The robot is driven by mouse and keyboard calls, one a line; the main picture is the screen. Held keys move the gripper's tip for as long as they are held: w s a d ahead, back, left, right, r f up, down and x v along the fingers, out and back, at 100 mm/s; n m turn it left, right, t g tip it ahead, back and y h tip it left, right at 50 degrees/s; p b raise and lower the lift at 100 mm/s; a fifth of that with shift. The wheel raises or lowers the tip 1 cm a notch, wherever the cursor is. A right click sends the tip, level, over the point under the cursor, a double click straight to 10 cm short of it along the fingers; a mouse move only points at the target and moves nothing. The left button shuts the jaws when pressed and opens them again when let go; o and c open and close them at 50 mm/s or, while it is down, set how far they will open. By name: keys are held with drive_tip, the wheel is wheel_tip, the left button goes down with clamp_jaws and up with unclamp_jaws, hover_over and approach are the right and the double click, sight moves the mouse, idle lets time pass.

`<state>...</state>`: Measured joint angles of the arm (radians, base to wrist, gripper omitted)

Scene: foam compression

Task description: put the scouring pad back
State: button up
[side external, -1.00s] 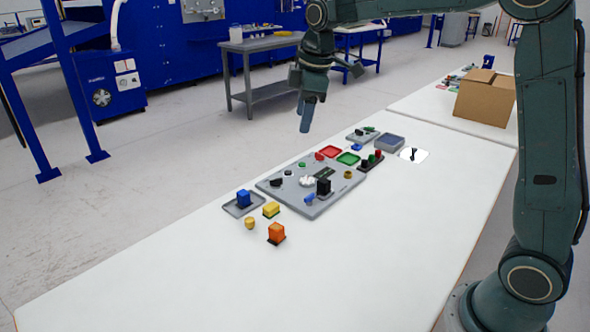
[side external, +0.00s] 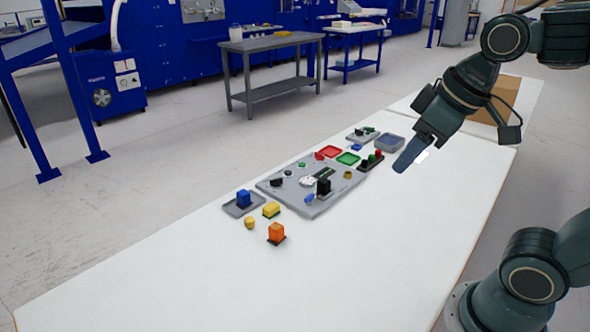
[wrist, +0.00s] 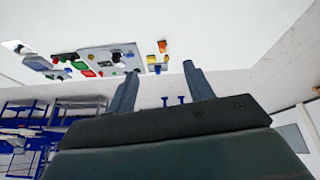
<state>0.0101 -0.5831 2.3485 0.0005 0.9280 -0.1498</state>
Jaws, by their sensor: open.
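I cannot tell which thing is the scouring pad; nothing in view is clearly one. My gripper (side external: 403,163) is over the right part of the white table, in front of the white square with a black item, which it mostly hides in the side external view. In the wrist view my gripper (wrist: 158,73) has its two fingers apart with nothing between them. A grey board (side external: 318,206) with small parts lies mid-table.
A blue block (side external: 244,197) stands on a grey tray. A yellow block (side external: 271,209), a small yellow cup (side external: 249,223) and an orange block (side external: 276,231) stand at the near left. A cardboard box (side external: 488,108) is behind my arm. The near table (side external: 370,265) is bare.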

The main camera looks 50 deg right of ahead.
drive_tip(key=shift+m, duration=0.8)
drive_tip(key=s, duration=0.1)
drive_tip(key=s+f, duration=0.1)
drive_tip(key=s, duration=0.1)
drive_tip(key=s+f, duration=0.1)
drive_tip(key=shift+s+a+f, duration=0.1)
drive_tip(key=shift+s+f, duration=0.1)
drive_tip(key=shift+f, duration=0.05)
idle(0.4)
